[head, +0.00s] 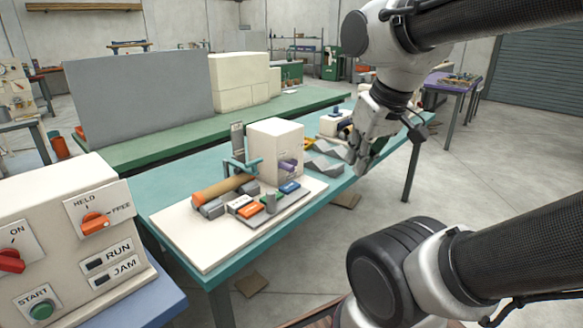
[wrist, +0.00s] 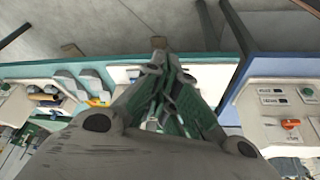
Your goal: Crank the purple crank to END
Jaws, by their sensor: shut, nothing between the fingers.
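The purple crank (head: 287,166) sticks out from the face of a cream box (head: 270,143) on the teal table in the head view. I cannot read its setting or find an END mark. My gripper (head: 362,166) is shut and empty. It hangs in the air to the right of the crank in the picture, clear of it, with its fingers pointing down. In the wrist view the shut fingers (wrist: 160,68) fill the middle, and I cannot make out the crank there.
A brown roll (head: 222,189) and several coloured blocks lie on the cream board (head: 190,252). Grey angled pieces (head: 322,166) sit behind, towards the right. A control box (head: 62,240) at left has an orange HELD/FREE switch (head: 94,222) and green START button (head: 41,311).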

